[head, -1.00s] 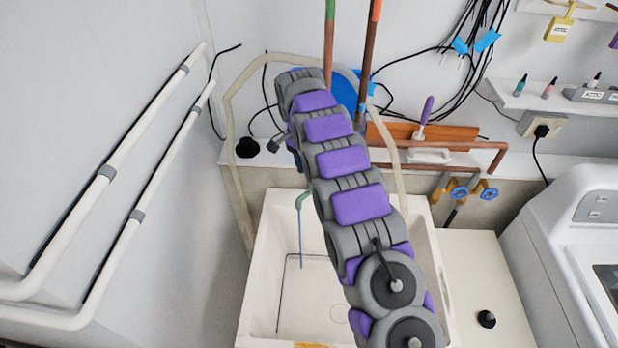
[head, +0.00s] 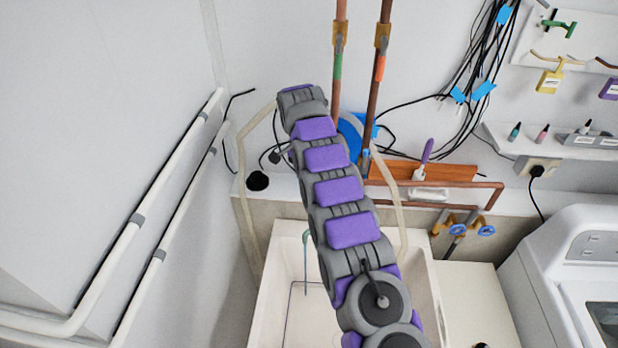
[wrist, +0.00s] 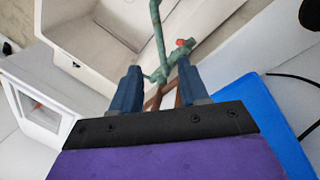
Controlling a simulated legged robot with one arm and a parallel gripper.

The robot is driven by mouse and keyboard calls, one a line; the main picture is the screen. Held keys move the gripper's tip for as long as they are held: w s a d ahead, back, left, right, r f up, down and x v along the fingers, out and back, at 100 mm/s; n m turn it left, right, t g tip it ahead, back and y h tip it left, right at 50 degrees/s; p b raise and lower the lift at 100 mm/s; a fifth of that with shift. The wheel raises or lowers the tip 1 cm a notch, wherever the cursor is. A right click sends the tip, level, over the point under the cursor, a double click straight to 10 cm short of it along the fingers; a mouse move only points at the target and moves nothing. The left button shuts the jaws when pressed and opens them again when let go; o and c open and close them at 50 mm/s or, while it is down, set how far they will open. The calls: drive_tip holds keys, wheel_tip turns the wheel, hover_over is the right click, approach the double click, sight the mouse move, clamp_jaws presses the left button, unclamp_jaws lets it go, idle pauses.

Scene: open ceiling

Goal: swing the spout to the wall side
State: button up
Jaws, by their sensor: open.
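The green spout (head: 306,258) hangs over the white sink basin (head: 432,300) in the head view, left of my arm. My arm hides the tap body there. In the wrist view the spout (wrist: 158,28) runs up from the green tap body (wrist: 163,73), which has a red part (wrist: 184,43) at its right. My gripper (wrist: 160,69) is open, with its two blue fingers on either side of the tap body in the picture. I cannot tell whether they touch it. The gripper itself is hidden in the head view.
The left wall carries two white pipes (head: 165,237). Copper pipes (head: 375,90) rise behind my arm, and a blue-handled valve (head: 486,230) sits right of the sink. A white machine (head: 565,270) stands at the right. A black round object (head: 258,181) lies on the ledge.

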drive_tip(key=shift+r+p, duration=0.35)
drive_tip(key=shift+r, duration=0.05)
drive_tip(key=shift+r, duration=0.1)
idle(0.3)
drive_tip(key=s+d+r+n+b, duration=0.2)
drive_tip(key=s+d+r+b, duration=0.2)
drive_tip(key=s+d, duration=0.4)
drive_tip(key=s+d+r+n+b, duration=0.35)
drive_tip(key=s+d, duration=0.25)
drive_tip(key=s, duration=0.4)
drive_tip(key=s+d+f+n+b, duration=0.1)
drive_tip(key=s+d+f+b, duration=0.1)
drive_tip(key=s, duration=0.8)
drive_tip(key=s+d+f+n+y+b, duration=0.1)
drive_tip(key=s+f, duration=0.4)
drive_tip(key=s, duration=0.5)
drive_tip(key=s+d+f+n+b, duration=0.1)
drive_tip(key=s+d+f+b, duration=0.2)
drive_tip(key=s, duration=0.8)
drive_tip(key=shift+d+f+y+b, duration=0.3)
drive_tip(key=shift+d+f+b, duration=0.1)
drive_tip(key=shift+f+b, duration=0.2)
drive_tip(key=shift+c, duration=0.3)
